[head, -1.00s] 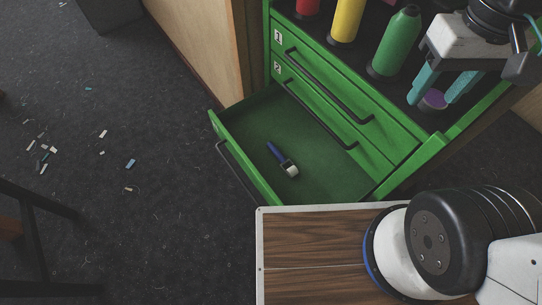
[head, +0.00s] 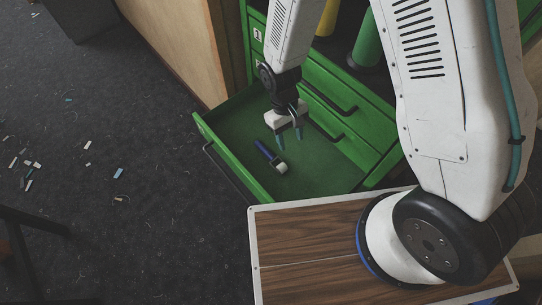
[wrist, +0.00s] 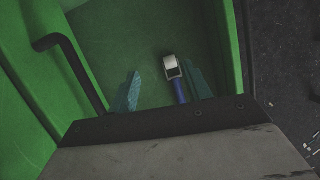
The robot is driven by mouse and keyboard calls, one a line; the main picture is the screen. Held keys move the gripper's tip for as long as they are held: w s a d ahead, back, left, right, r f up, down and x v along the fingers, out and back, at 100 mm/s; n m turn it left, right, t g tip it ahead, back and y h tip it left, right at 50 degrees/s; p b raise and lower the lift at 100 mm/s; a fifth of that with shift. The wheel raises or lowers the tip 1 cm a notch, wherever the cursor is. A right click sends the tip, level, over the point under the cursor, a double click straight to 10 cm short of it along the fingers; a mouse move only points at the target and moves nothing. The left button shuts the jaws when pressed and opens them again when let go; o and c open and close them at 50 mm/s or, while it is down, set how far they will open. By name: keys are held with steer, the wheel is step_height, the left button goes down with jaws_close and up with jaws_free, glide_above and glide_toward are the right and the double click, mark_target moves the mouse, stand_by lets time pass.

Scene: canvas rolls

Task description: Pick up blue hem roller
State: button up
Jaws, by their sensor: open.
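The blue hem roller (head: 265,150) lies on the floor of the open green drawer (head: 222,127). It has a blue handle and a pale roller head at its lower right end. My gripper (head: 289,140) is above the drawer, pointing down, just beyond the roller in the head view. In the wrist view the roller (wrist: 176,75) shows between the fingertips of my gripper (wrist: 162,85), nearer the right finger. Its handle end is hidden behind the gripper body. I cannot tell exactly how high the fingers are above it.
A wood panel (head: 175,45) borders the left. Scraps (head: 28,163) litter the dark floor.

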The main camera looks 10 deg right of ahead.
steer(key=t, duration=0.1)
glide_above(271, 155)
steer(key=s+d, duration=0.3)
steer(key=s, duration=0.1)
steer(key=w+a+x, duration=0.1)
steer(key=w+x, duration=0.1)
steer(key=x, duration=0.6)
steer(key=w+a+f+t, duration=0.1)
steer(key=f, duration=0.1)
steer(key=w+a+f+n+t+y, duration=0.1)
steer(key=w+a+f, duration=0.1)
steer(key=shift+w+y, duration=0.1)
steer(key=shift+y, duration=0.2)
steer(key=shift+w+a+f, duration=0.1)
steer(key=shift+w+f, duration=0.05)
steer(key=shift+f, duration=0.15)
step_height(271, 155, down, 7)
jaws_close()
